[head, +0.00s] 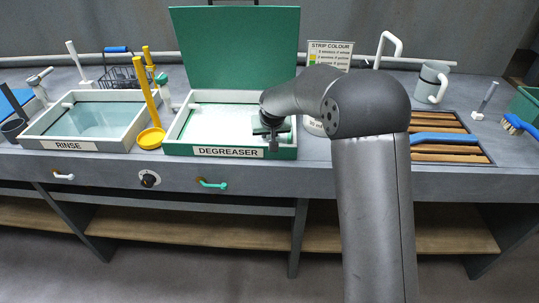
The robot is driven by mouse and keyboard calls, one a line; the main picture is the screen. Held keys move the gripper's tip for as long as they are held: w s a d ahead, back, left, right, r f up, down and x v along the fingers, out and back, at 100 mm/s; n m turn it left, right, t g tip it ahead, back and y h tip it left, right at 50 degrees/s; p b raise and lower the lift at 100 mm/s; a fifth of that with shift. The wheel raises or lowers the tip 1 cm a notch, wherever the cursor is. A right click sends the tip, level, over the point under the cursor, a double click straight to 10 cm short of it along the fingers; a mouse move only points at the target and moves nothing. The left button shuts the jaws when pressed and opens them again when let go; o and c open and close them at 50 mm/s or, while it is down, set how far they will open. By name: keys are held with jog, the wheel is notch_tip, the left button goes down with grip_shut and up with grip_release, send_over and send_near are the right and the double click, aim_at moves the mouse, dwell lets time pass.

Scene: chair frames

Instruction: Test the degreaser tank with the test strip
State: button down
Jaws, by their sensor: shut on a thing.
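The degreaser tank (230,151) is a green-walled tray with a white rim and pale liquid, labelled DEGREASER. Its green lid (235,45) stands open at the back. My gripper (272,143) is over the right front part of this tank, close to the front rim. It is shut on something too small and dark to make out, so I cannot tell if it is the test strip. I cannot tell whether it touches the liquid. A STRIP COLOUR card (330,52) stands behind my arm. A pale labelled container (314,127) is mostly hidden by my arm.
The rinse tank (68,145) is at left, with a yellow ladle (151,138) between the tanks. A wire basket (118,75) is behind.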

notch_tip(320, 180, up, 18)
jog(key=p, duration=1)
dwell(1.4)
